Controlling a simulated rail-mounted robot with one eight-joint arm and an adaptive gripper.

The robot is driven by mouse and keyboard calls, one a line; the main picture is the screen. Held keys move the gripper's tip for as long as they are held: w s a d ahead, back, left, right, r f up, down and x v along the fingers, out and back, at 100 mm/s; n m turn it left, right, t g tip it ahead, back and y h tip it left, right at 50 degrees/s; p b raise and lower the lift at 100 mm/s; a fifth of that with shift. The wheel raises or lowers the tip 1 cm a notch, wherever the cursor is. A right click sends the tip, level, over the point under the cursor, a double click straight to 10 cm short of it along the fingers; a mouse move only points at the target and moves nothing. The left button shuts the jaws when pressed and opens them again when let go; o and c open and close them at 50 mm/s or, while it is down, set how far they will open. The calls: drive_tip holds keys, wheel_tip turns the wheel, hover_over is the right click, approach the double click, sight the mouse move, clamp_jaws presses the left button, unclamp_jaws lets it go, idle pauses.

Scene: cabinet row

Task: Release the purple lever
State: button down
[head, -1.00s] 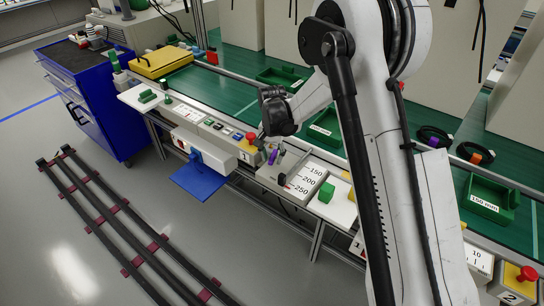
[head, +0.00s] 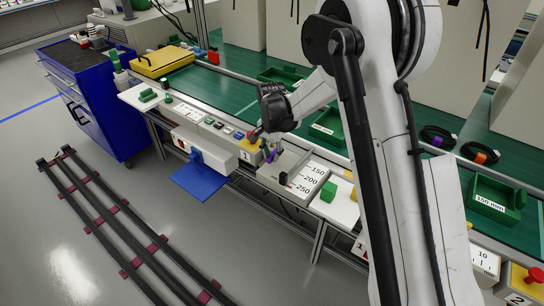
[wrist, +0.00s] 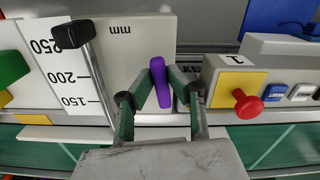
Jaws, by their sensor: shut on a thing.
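The purple lever (wrist: 160,82) stands between the fingers of my gripper (wrist: 162,85) in the wrist view, with its upper end showing past the fingertips. My gripper is shut on it, with a finger on each side. In the head view the purple lever (head: 271,155) is a small purple spot just below my gripper (head: 268,144), beside the white scale panel. The lever's base is hidden in both views.
A black-handled slider (wrist: 73,35) stands beside the 150–250 mm scale (wrist: 60,75). A red button (wrist: 247,103) on a yellow box is close on the other side. A green block (head: 328,192) lies on the white panel.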

sight(272, 156)
drive_tip(key=c, duration=1.7)
unclamp_jaws()
wheel_tip(272, 156, up, 12)
drive_tip(key=shift+r, duration=0.1)
